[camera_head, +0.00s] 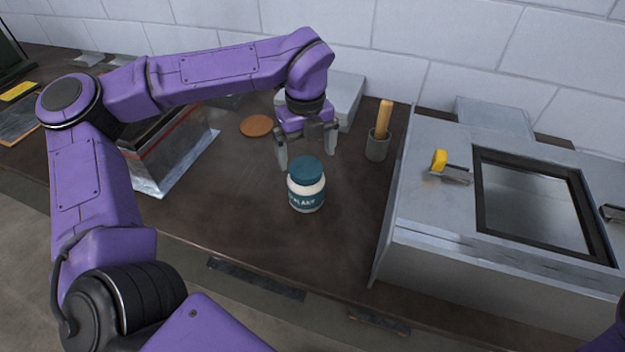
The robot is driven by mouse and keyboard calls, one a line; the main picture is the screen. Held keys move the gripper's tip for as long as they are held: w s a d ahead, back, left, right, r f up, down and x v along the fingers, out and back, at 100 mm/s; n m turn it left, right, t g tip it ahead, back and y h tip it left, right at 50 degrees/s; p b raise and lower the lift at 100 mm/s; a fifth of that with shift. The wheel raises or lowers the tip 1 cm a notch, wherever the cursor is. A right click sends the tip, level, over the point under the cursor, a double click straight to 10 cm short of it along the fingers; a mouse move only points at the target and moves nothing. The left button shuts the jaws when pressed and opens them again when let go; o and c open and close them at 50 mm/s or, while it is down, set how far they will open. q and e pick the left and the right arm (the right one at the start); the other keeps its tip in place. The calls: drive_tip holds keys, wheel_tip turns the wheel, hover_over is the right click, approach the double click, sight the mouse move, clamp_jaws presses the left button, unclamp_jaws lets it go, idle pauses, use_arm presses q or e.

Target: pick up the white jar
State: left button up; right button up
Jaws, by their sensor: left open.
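The white jar (306,194) stands upright on the dark counter, with a teal lid and a teal label whose lettering ends in "ALANT". My left gripper (305,155) is open, pointing down, just behind and above the jar. Its two fingers are spread to either side and nothing shows between them. The jar's lid overlaps the space below the fingers in this view, so I cannot tell the exact gap. Of my right arm, only a purple bit shows at the lower right edge; its gripper is out of view.
A grey metal machine (430,240) with a dark-framed window stands on the right. A cup with a wooden-handled tool (378,146) is behind the jar to the right. A round brown disc (257,126) lies behind left. Bare counter (250,205) surrounds the jar.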

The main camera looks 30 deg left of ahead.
sight(306, 167)
use_arm(q)
wheel_tip(306, 167, down, 7)
drive_tip(key=shift+a+r+p, duration=0.1)
drive_tip(key=shift+r+p, duration=0.1)
drive_tip(key=shift+p, duration=0.6)
drive_tip(key=shift+s+f, duration=0.1)
drive_tip(key=shift+f, duration=0.2)
drive_tip(key=c, duration=1.3)
